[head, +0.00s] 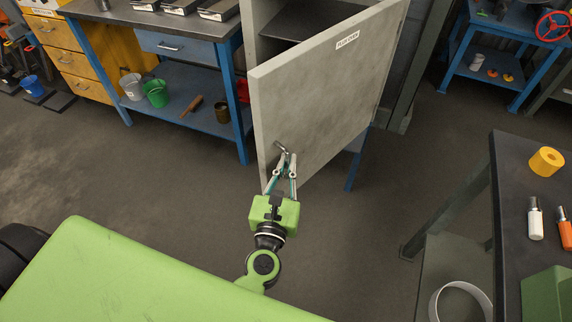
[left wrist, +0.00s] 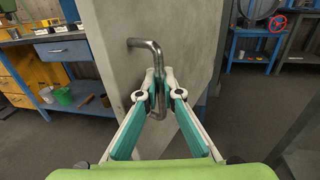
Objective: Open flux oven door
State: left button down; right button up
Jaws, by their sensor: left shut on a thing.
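The flux oven door (head: 325,95) is a grey panel with a "FLUX OVEN" label. It stands swung out from the grey oven body (head: 262,22), and a dark shelf shows in the opening behind it. The bent metal door handle (head: 281,147) is low near the door's free left edge, and it also shows in the left wrist view (left wrist: 148,44). My left gripper (head: 287,157) is shut on this handle, its fingertips on either side of the bar in the left wrist view (left wrist: 158,73). My right gripper is not in view.
A blue workbench (head: 185,50) with drawers, buckets and small items stands left of the oven. A dark table (head: 520,170) with a yellow roll (head: 546,161) and bottles is at the right. Grey floor is clear between the door and this table.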

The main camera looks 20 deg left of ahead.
pick_arm(q)
jog(key=c, duration=2.2)
grip_release()
jog(key=s, duration=0.4)
jog(key=s+d, duration=0.1)
jog(key=s, duration=0.7)
jog(key=shift+d, duration=0.4)
jog(key=shift+c, duration=0.4)
